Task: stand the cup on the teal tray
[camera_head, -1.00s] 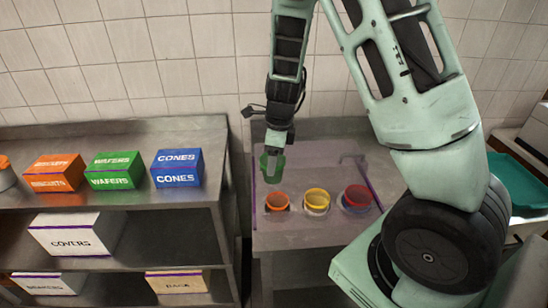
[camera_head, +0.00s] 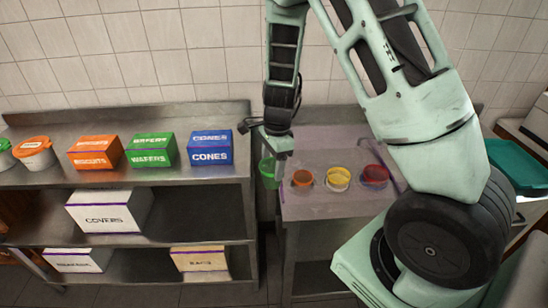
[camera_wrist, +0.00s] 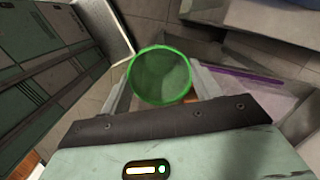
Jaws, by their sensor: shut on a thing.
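A green cup (camera_head: 268,172) is in my gripper (camera_head: 280,165), beside the left edge of the small metal table. In the wrist view the cup (camera_wrist: 162,76) sits between the two fingers (camera_wrist: 160,92), its round green rim facing the camera. The gripper is shut on it. The teal tray (camera_head: 518,168) is at the far right in the head view, partly hidden behind my arm. I see nothing standing on its visible part.
A metal shelf (camera_head: 120,180) at left holds biscuit, wafer and cone boxes and tubs. My arm spans the space before the tray.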

